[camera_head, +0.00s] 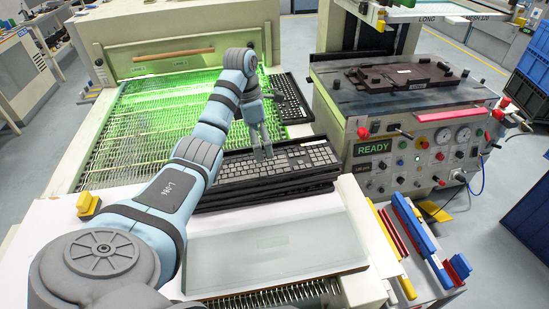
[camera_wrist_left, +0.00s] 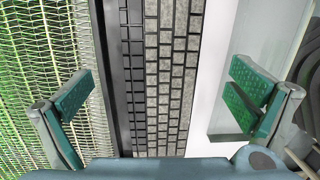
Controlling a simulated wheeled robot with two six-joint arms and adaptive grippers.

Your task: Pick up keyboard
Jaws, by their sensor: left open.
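A stack of dark keyboards (camera_head: 300,158) with grey keys lies at the front end of the green-lit mesh conveyor. In the left wrist view, the top keyboard (camera_wrist_left: 172,75) runs lengthwise between the two fingers. The edge of another keyboard (camera_wrist_left: 125,70) shows beside it on the left. I cannot tell how far the fingertips are above the keys. My right gripper is not in view.
A control panel with a READY display (camera_head: 372,148) stands to the right. A pale plate (camera_head: 275,250) lies in front of the stack. Coloured squeegee-like tools (camera_head: 420,235) sit at the front right.

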